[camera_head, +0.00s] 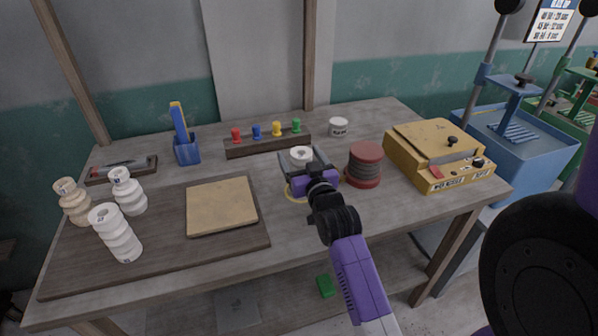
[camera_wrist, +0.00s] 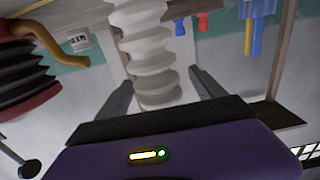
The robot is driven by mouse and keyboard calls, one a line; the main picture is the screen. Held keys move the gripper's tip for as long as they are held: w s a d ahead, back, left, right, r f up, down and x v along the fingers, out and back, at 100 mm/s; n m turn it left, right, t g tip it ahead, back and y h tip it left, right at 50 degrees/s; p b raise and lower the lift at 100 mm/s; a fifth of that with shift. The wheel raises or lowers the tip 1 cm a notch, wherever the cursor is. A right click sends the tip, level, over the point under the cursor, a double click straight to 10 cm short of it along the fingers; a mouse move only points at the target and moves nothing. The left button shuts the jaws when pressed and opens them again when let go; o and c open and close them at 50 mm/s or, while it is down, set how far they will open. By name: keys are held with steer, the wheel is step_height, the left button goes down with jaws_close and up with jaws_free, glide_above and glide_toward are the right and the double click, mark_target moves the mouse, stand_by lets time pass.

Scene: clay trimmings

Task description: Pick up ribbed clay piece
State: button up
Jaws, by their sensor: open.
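A white ribbed clay piece (camera_head: 301,153) is at the middle of the table, mostly hidden behind my gripper in the head view. In the wrist view the ribbed piece (camera_wrist: 152,50) lies between the two fingers. My gripper (camera_head: 302,165) is open around it, with a finger on each side; in the wrist view my gripper (camera_wrist: 162,90) shows gaps beside the piece. Three similar ribbed pieces stand at the left: a beige one (camera_head: 74,202), a white one (camera_head: 128,192) and a nearer white one (camera_head: 117,234).
A red-ended ribbed cylinder (camera_head: 365,165) stands close right of my gripper, with a yellow box (camera_head: 437,153) beyond. A tan slab (camera_head: 221,206) lies on a dark board left. Behind are a peg rack (camera_head: 268,144), a blue holder (camera_head: 187,150) and a small white jar (camera_head: 338,128).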

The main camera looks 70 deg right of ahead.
steer(key=shift+x, duration=1.45)
steer(key=shift+s, duration=0.15)
jaws_close()
